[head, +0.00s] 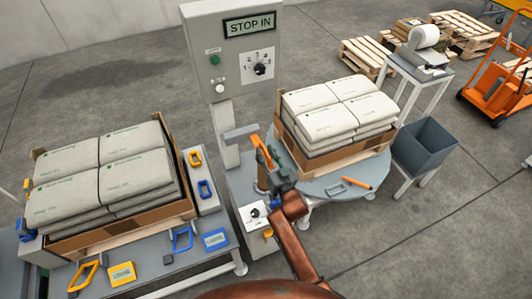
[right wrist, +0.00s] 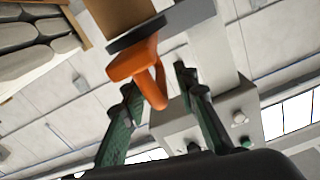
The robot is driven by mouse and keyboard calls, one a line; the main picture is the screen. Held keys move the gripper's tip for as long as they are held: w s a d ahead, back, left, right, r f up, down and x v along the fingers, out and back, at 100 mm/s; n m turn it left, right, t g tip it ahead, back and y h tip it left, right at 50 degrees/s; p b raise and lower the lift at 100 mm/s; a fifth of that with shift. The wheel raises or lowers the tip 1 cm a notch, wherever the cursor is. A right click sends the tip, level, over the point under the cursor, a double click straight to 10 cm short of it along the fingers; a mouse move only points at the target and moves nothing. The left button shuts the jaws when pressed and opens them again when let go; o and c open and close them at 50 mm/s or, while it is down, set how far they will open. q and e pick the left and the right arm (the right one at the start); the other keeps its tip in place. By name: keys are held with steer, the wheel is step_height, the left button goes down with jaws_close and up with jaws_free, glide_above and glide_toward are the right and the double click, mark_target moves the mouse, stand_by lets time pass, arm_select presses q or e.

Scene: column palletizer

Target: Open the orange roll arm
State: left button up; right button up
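The orange roll arm (head: 256,143) stands at the near left corner of the right-hand stack, with a grey bar (head: 240,132) at its top. In the right wrist view its orange handle (right wrist: 143,68) hangs below a dark grey bar, and its lower end reaches between my fingertips. My right gripper (head: 270,165) is just below the roll arm in the head view. In the right wrist view my right gripper (right wrist: 160,88) is open, with a green-padded finger on each side of the handle. Contact cannot be told. My left gripper is not in view.
A grey post with a STOP IN panel (head: 233,45) stands behind the roll arm. The bagged stack (head: 335,110) sits on a round grey table (head: 325,186) with a loose orange bar (head: 357,183). Another boxed stack (head: 105,175) fills the left. A grey bin (head: 425,150) stands right.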

steer(key=shift+c, duration=0.5)
jaws_close()
